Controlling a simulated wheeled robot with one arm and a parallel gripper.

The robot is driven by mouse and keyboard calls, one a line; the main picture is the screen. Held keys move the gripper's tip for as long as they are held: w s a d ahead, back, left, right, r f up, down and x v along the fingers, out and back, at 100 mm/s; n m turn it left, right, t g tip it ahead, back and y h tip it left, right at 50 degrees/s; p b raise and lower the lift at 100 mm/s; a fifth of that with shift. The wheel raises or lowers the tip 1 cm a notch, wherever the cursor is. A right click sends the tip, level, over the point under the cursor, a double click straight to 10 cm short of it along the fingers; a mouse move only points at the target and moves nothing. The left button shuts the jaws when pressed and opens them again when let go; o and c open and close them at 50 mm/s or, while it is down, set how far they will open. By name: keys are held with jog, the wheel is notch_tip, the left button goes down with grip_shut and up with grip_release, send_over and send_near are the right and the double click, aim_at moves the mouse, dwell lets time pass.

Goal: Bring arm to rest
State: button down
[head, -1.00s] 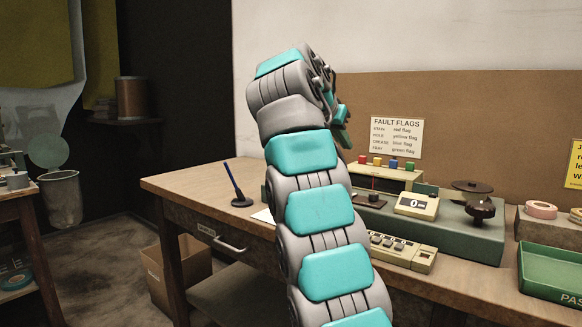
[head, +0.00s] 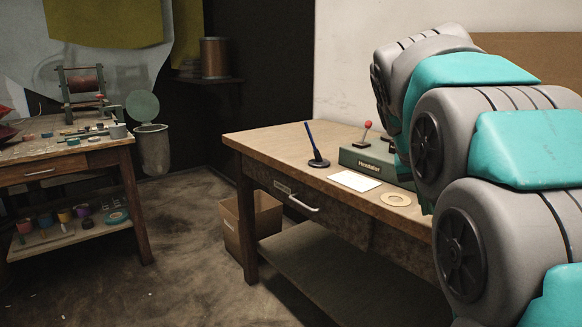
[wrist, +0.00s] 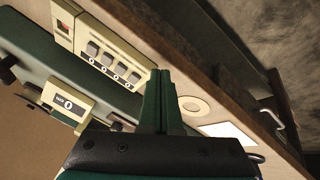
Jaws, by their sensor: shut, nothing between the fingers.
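My arm (head: 520,130) fills the right side of the head view and bends over the workbench (head: 270,140). My gripper itself is hidden behind the arm links there. In the wrist view my gripper (wrist: 160,76) shows its dark green fingers together, with nothing between them. Below it in that view are the bench top, a beige button box (wrist: 108,58) and a counter reading 0 (wrist: 67,104). The gripper appears clear of them, though its height is hard to tell.
On the bench are a pen stand (head: 318,161), a white card (head: 354,181), a flat tan ring (head: 396,199) and a green machine (head: 368,164) with a red knob.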

jog(key=s+a+f+n+g+y, duration=0.1)
jog(key=s+a+f, duration=0.2)
jog(key=s+f, duration=0.5)
jog(key=s+a+f+n+g+y, duration=0.1)
jog(key=s+a+f, duration=0.3)
jog(key=s+f, duration=0.4)
jog(key=s+a+f+n+g+y, duration=0.1)
jog(key=s+a+f, duration=0.3)
jog(key=s, duration=1.2)
notch_tip(320, 180, down, 4)
jog(key=shift+s+f+n+g+y, duration=0.1)
jog(key=shift+s+n+g+y, duration=0.25)
jog(key=shift+g+y, duration=0.45)
jog(key=shift+a, duration=0.1)
